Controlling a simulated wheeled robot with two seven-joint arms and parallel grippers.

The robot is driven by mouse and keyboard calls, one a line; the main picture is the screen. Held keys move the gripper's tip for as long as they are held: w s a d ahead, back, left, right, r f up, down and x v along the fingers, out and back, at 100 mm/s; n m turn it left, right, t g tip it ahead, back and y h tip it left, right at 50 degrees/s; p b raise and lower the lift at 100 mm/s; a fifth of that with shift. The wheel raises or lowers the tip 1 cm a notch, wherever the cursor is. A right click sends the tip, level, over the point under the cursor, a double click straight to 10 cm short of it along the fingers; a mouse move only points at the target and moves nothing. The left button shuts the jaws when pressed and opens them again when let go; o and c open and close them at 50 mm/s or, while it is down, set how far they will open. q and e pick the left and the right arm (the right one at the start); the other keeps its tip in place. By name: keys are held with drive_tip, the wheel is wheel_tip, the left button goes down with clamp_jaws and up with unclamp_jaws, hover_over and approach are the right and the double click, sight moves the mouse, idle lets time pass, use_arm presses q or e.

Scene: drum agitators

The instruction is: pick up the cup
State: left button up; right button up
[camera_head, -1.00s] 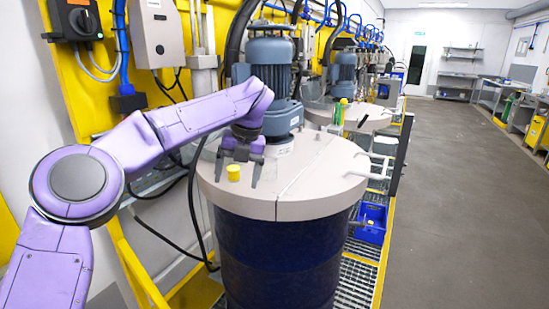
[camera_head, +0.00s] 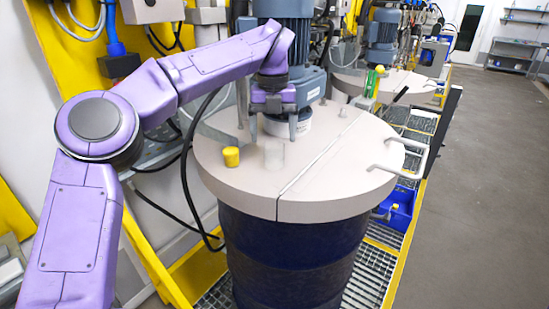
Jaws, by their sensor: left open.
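A small see-through cup (camera_head: 274,155) stands upright on the beige drum lid (camera_head: 310,185), left of the lid's seam. My right gripper is not in view.
A blue-grey motor (camera_head: 298,65) rises at the back of the lid. A white handle (camera_head: 408,157) sticks out at the right edge. A blue bin (camera_head: 398,207) is on the grating below. A second drum lid (camera_head: 385,82) stands farther back. The lid's front is clear.

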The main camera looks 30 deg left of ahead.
sight(275, 147)
use_arm(q)
drive_tip(key=f, duration=0.4)
drive_tip(key=shift+d+f+p, duration=0.25)
drive_tip(key=shift+f+p, duration=0.05)
drive_tip(key=shift+p, duration=0.05)
drive_tip(key=shift+s+f, duration=0.15)
drive_tip(key=shift+f, duration=0.35)
drive_tip(key=c, duration=1.1)
drive_tip(key=shift+r, duration=0.1)
